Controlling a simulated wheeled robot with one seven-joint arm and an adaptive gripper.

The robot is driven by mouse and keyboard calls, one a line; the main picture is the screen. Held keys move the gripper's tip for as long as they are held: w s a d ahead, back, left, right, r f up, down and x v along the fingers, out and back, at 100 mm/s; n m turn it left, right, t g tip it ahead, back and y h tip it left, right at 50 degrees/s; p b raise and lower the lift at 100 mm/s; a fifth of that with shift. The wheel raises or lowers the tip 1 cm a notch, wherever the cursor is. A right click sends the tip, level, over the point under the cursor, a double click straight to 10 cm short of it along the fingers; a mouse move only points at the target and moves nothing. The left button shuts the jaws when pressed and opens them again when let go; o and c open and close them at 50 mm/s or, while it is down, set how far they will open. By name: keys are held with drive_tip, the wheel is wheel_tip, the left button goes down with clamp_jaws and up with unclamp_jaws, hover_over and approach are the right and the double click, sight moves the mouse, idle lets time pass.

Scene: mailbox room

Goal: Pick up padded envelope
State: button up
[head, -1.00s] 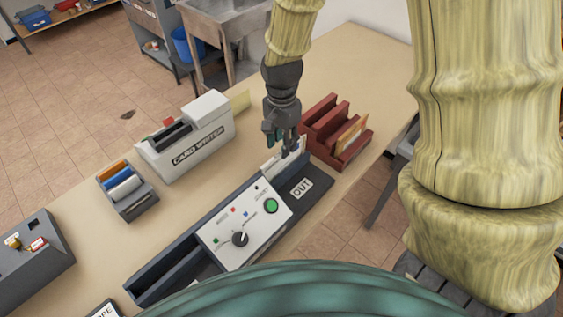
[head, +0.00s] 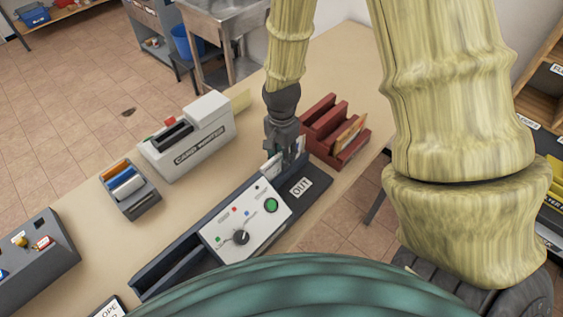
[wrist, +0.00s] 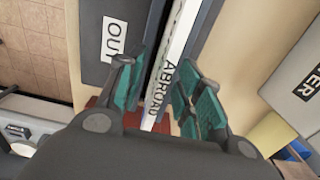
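A narrow white item marked ABROAD (wrist: 178,40) stands on edge in the wrist view, in the slot of the grey machine (wrist: 105,72) beside its OUT label. In the head view the same pale item (head: 270,167) shows partly below my gripper (head: 286,158). I cannot tell for certain that it is the padded envelope. In the wrist view my gripper (wrist: 160,92) is open, its teal fingers on either side of the white item with visible gaps. A tan envelope-like item (head: 350,133) stands in the red rack.
The red rack (head: 322,120) stands just right of my gripper. The card writer (head: 187,140), a small roll holder (head: 128,189) and a grey box (head: 38,262) stand to the left. The table's far end (head: 335,60) is clear.

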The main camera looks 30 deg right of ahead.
drive_tip(key=shift+c, duration=0.4)
clamp_jaws()
